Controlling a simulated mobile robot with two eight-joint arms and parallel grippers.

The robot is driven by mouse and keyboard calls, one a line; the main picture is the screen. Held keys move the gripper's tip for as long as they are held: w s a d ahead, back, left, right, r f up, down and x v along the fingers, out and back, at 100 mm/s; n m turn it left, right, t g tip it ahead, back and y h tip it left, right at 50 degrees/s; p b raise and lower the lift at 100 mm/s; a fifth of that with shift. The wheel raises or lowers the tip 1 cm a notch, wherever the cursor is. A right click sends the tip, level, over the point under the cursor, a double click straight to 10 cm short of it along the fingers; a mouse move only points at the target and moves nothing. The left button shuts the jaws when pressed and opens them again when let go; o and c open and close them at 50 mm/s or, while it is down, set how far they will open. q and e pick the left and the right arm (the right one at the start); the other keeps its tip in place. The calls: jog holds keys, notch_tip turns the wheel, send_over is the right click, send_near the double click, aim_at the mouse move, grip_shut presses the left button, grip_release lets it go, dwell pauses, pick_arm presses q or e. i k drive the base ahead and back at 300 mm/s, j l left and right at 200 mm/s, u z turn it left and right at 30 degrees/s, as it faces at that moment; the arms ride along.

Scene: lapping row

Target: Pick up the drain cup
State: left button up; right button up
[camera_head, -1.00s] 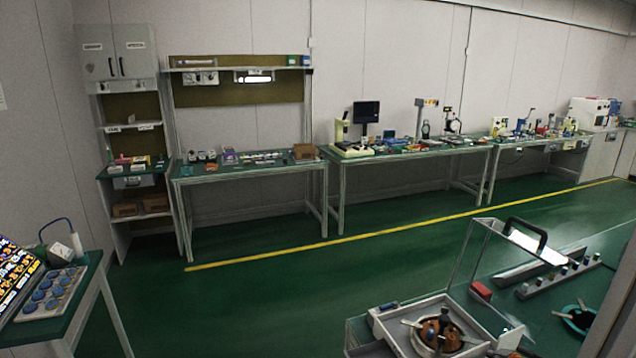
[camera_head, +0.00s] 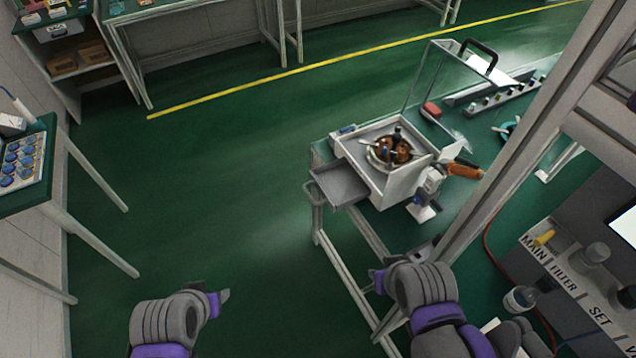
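A small clear cup (camera_head: 520,298) stands at the right, below the labelled panel; it looks like the drain cup, but I cannot be certain. My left gripper (camera_head: 225,296) is at the lower left, over open floor and far from the cup. My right gripper (camera_head: 374,280) is lower centre, beside the machine table's near end and left of the cup, apart from it. Both grippers are small and seen from behind, so their finger opening is unclear. I see nothing held in either.
A lapping machine (camera_head: 385,195) with a raised clear cover and a grey tray (camera_head: 341,184) is on the green table at centre right. A slanted frame post (camera_head: 530,130) stands between it and the panel (camera_head: 570,275). A clear bowl (camera_head: 595,254) is on the panel. Floor at left is free.

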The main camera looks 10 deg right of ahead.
aim_at(514, 302)
jog(key=z, duration=0.45)
jog(key=k+z, duration=0.1)
jog(key=z, duration=0.4)
jog(key=j+z, duration=0.1)
jog(key=z, duration=0.35)
jog(key=k+z, duration=0.1)
jog(key=z, duration=0.85)
jog(key=u, duration=1.95)
jog(key=z, duration=1.95)
